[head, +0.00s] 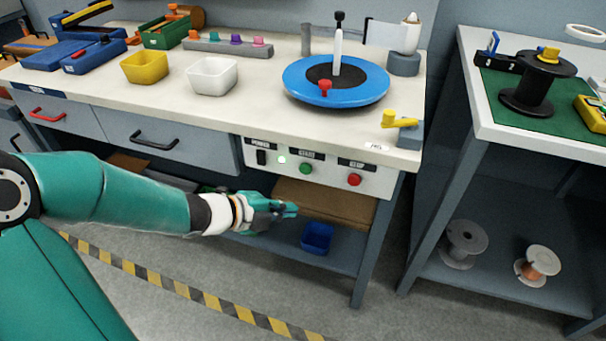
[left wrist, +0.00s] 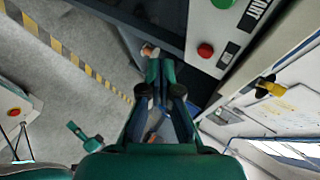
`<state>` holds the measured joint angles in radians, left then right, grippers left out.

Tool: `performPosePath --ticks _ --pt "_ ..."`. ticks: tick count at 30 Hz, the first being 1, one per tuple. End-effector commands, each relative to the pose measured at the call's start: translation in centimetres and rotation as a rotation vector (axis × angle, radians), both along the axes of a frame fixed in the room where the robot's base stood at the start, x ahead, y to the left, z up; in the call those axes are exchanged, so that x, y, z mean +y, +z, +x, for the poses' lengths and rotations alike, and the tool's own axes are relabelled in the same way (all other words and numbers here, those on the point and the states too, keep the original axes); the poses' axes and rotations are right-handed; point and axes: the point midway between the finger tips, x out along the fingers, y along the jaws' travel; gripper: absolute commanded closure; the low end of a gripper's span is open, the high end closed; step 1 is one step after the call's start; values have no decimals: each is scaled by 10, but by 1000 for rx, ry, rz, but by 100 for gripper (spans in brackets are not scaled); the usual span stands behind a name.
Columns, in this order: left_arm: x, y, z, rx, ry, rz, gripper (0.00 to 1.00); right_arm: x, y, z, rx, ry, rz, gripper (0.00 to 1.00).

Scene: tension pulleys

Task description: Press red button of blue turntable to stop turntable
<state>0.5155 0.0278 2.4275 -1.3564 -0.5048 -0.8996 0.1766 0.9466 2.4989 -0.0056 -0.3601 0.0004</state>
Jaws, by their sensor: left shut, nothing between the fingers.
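The blue turntable (head: 300,82), a round blue disc with a dark centre, a white upright post and a small red knob, sits at the right end of the white workbench. A control panel on the bench front below it carries a red button (head: 354,180) at its right, a green button (head: 306,168) and a black switch. The red button also shows in the left wrist view (left wrist: 206,50), with part of the green one at the top. My left gripper (head: 291,209) is shut and empty, below and left of the red button, apart from the panel. My right gripper is not visible.
A blue bin (head: 317,238) stands on the shelf under the bench, close to my left gripper. A yellow crank handle (head: 398,121) sits at the bench corner above the panel. A second bench with a green mat (head: 513,107) stands at the right, across a gap.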

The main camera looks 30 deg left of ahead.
Motion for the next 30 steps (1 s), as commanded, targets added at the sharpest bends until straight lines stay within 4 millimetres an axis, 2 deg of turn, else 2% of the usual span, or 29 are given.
performPosePath --ticks 4,17,23,30 --pt "4 7 -3 -29 -34 58 100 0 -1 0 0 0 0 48" --pt "5 7 2 -26 -33 53 100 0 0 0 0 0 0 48" --pt "9 7 21 -25 -32 52 100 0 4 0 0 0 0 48" --pt "16 7 53 -25 -33 52 100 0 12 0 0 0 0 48"
